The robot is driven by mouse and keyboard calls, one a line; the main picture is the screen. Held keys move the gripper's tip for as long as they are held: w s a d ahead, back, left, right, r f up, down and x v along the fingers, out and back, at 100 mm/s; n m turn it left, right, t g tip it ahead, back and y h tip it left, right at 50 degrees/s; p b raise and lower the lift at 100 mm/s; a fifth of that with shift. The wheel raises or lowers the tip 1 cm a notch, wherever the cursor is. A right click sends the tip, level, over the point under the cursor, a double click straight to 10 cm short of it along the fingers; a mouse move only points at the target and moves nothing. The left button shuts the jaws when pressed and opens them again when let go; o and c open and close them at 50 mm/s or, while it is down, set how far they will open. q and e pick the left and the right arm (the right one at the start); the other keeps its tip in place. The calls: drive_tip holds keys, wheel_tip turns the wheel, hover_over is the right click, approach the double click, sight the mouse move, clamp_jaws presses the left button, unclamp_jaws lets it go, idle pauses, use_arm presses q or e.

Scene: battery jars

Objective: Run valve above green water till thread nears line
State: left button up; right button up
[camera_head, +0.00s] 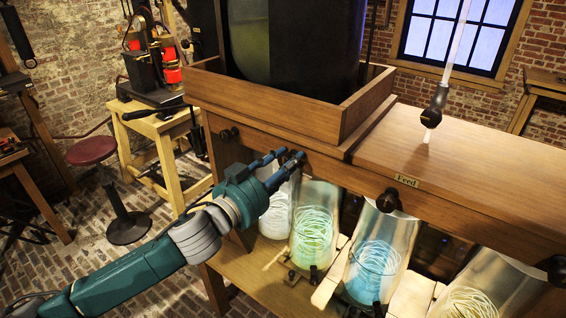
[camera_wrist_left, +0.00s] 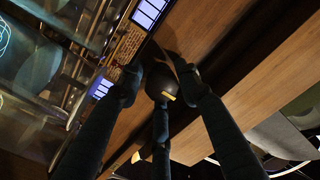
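A glass jar with a green coil (camera_head: 313,230) stands under the wooden cabinet (camera_head: 450,150), second from the left. A dark round valve knob (camera_wrist_left: 160,84) sticks out of the cabinet front in the left wrist view. My left gripper (camera_head: 292,157) is at the cabinet front above the green jar, and its fingertips hide the knob there in the head view. In the left wrist view its fingers (camera_wrist_left: 160,76) stand apart on either side of the knob; I cannot tell whether they touch it. The water line and thread end are too small to tell. My right gripper is out of view.
Jars with white (camera_head: 275,214), blue (camera_head: 375,262) and yellowish (camera_head: 470,302) coils stand beside the green one. Other dark knobs (camera_head: 389,200) project from the cabinet. A dark-tipped rod (camera_head: 436,105) hangs over the top. A red stool (camera_head: 92,150) stands at the left.

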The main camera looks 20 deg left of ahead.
use_arm(q)
drive_tip(key=o, duration=0.3)
drive_tip(key=b+v, duration=0.1)
drive_tip(key=v, duration=0.4)
drive_tip(key=shift+r, duration=0.1)
